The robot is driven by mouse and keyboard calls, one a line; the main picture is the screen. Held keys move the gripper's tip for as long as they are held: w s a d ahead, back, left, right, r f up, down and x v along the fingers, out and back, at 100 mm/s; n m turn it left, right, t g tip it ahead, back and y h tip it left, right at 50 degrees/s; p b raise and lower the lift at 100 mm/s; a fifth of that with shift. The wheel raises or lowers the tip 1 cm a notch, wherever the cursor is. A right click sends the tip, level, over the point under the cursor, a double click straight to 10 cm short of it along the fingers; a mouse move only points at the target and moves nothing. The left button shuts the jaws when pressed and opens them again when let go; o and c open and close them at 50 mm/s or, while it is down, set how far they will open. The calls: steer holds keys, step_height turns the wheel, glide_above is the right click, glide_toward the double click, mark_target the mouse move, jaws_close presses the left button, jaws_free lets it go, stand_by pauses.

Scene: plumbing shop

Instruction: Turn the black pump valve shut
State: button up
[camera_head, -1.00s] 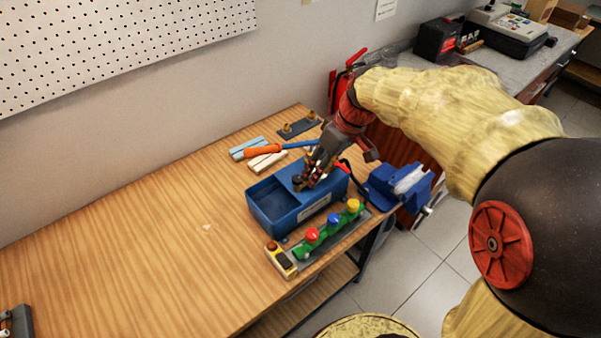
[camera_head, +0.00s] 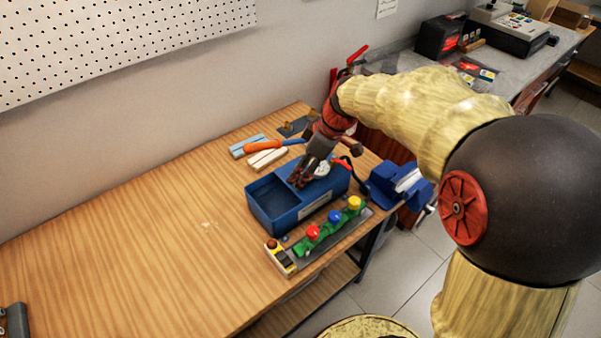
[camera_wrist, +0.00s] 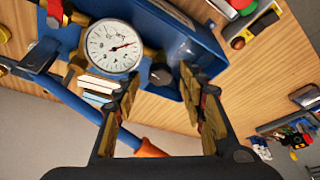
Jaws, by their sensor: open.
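The blue test pump (camera_head: 318,203) stands near the bench's right edge, its open tank on the left. Its white-faced gauge (camera_head: 322,169) also shows in the wrist view (camera_wrist: 112,45). The black valve knob (camera_wrist: 162,75) sits beside the gauge, on the blue body. My gripper (camera_head: 300,180) is over the middle of the pump and hides the knob in the head view. In the wrist view my gripper (camera_wrist: 163,92) is open, with the knob in the gap between the fingertips and seemingly beyond them. I see no contact with it.
An orange-handled lever (camera_head: 265,147) reaches out behind the pump, near pale blocks (camera_head: 265,159). A panel with red, blue and yellow knobs (camera_head: 335,216) lies in front. A blue vise (camera_head: 398,185) is at right. The bench (camera_head: 130,245) at left is clear.

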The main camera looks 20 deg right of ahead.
steer(key=shift+a+f, duration=0.1)
steer(key=shift+f, duration=0.2)
steer(key=shift+c, duration=0.4)
jaws_close()
